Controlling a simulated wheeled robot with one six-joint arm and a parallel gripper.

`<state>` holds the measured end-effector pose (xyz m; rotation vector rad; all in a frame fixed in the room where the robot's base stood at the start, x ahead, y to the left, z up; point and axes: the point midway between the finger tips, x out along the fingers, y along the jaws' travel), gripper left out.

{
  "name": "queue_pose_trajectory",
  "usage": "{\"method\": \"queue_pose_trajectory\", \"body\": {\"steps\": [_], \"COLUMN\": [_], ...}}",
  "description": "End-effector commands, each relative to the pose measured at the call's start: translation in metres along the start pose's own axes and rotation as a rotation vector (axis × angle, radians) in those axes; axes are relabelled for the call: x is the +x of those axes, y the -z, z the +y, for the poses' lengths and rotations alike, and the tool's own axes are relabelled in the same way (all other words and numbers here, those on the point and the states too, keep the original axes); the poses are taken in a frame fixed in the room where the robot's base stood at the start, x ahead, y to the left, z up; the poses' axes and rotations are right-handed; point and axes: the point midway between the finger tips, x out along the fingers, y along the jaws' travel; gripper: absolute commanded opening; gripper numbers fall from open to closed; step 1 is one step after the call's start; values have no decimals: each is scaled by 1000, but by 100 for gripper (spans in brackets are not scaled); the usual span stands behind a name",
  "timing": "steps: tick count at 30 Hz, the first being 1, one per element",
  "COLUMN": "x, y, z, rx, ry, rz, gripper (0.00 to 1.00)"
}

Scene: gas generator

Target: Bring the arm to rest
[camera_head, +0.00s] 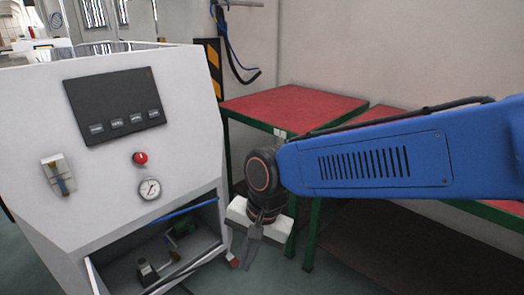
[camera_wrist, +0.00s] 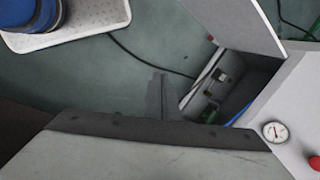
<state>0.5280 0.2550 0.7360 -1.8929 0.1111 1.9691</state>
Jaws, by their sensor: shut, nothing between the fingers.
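My blue arm (camera_head: 365,162) reaches in from the right in the head view, in front of the red-topped tables. My gripper (camera_head: 248,258) hangs at its end, pointing down, beside the lower right of the white generator cabinet (camera_head: 100,190). Its fingers are together and empty. In the wrist view the closed fingers (camera_wrist: 160,85) show above the pale gripper body, over the green floor, left of the cabinet's open compartment (camera_wrist: 215,92). I cannot tell how close the fingers are to the cabinet.
The cabinet carries a dark panel (camera_head: 115,105), a red button (camera_head: 139,158) and a gauge (camera_head: 150,188). Its open lower compartment holds a green part (camera_head: 184,229). A red-topped table (camera_head: 290,105) stands behind my gripper. A black cable (camera_wrist: 150,58) crosses the floor.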

Motion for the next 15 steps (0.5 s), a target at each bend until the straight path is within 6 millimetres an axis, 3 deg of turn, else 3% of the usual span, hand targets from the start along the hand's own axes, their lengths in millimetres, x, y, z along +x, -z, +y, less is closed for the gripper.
{"method": "queue_pose_trajectory", "body": {"steps": [6,15], "x": [-32,-66], "y": [43,76], "z": [58,140], "rx": [-72,-179], "ry": [31,26], "rz": [87,214], "gripper": [0,0]}}
